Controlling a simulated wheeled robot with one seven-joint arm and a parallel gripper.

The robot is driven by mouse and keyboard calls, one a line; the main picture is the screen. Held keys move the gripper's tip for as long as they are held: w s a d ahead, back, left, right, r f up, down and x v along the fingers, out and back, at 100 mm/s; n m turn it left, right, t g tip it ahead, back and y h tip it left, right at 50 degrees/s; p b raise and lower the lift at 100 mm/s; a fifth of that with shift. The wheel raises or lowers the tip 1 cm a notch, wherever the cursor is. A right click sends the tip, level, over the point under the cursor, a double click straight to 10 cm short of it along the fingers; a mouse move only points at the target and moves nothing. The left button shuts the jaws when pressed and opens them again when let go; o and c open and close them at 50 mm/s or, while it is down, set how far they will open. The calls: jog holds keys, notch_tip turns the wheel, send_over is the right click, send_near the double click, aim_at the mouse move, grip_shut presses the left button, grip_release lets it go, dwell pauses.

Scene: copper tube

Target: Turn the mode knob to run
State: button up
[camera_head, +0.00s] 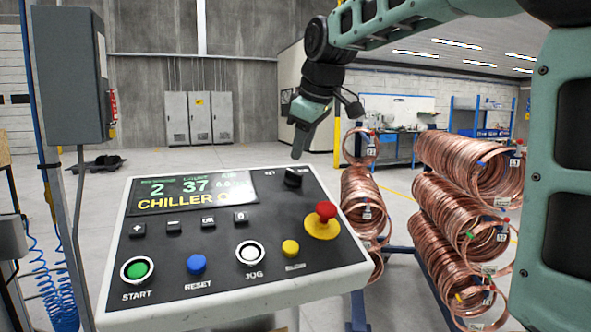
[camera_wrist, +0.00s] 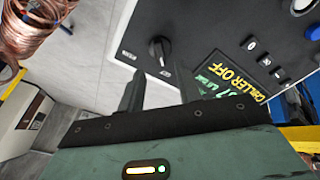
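The mode knob (camera_head: 293,178) is a black knob at the top right of the tilted control panel (camera_head: 115,270). In the wrist view the knob (camera_wrist: 160,49) carries a pale line pointing down the picture, toward one of two labels too small to read. The panel display (camera_head: 194,192) reads CHILLER, and in the wrist view (camera_wrist: 232,90) it reads CHILLER OFF. My gripper (camera_head: 299,150) hangs just above the knob, apart from it, fingers angled down. In the wrist view my gripper (camera_wrist: 163,85) shows two separated dark fingers with nothing between them.
A red emergency button (camera_head: 325,213) on a yellow base stands right of the knob. Several push buttons, including green START (camera_head: 137,270), line the panel's front. Copper coils (camera_head: 455,230) hang on a rack to the right. A grey cabinet (camera_head: 70,75) stands at left.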

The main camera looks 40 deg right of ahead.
aim_at(295, 172)
jog(key=x, duration=0.7)
grip_shut()
